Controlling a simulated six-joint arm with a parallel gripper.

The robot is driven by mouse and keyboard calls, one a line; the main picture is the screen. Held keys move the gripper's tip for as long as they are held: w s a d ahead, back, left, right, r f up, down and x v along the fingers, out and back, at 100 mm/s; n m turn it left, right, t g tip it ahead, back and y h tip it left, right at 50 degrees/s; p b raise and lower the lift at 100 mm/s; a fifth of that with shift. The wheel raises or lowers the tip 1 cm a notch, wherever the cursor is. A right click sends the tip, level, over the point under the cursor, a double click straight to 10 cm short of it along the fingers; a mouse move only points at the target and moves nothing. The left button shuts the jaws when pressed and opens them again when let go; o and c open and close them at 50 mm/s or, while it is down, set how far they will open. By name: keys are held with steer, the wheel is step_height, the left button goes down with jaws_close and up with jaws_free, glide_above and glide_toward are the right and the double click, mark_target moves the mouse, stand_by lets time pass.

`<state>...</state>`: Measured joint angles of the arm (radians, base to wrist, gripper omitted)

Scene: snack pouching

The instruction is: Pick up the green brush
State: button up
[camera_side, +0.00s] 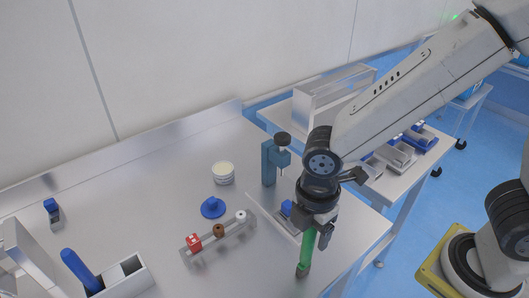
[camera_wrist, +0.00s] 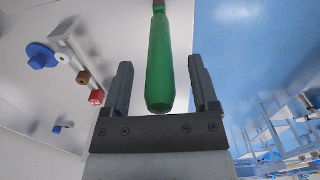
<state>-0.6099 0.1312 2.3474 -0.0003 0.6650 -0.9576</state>
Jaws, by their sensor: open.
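The green brush (camera_side: 305,250) stands upright near the right edge of the metal table in the side view, its dark lower end at the table top. My gripper (camera_side: 318,230) is right above and around its upper part. In the wrist view the green handle (camera_wrist: 160,60) lies between the two dark fingers of my gripper (camera_wrist: 160,85), with a gap on each side. The fingers are open and do not touch the handle there. The brush's far end is cut off at the top of the wrist view.
A rack with red, brown and white pieces (camera_side: 219,231) lies left of the brush, beside a blue round knob piece (camera_side: 212,207). A blue-grey clamp stand (camera_side: 269,163) stands behind. A white stack (camera_side: 223,173) and a bin with a blue handle (camera_side: 124,277) are farther left.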

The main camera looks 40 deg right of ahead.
jaws_close()
steer(key=shift+r, duration=0.15)
steer(key=shift+r, duration=4.9)
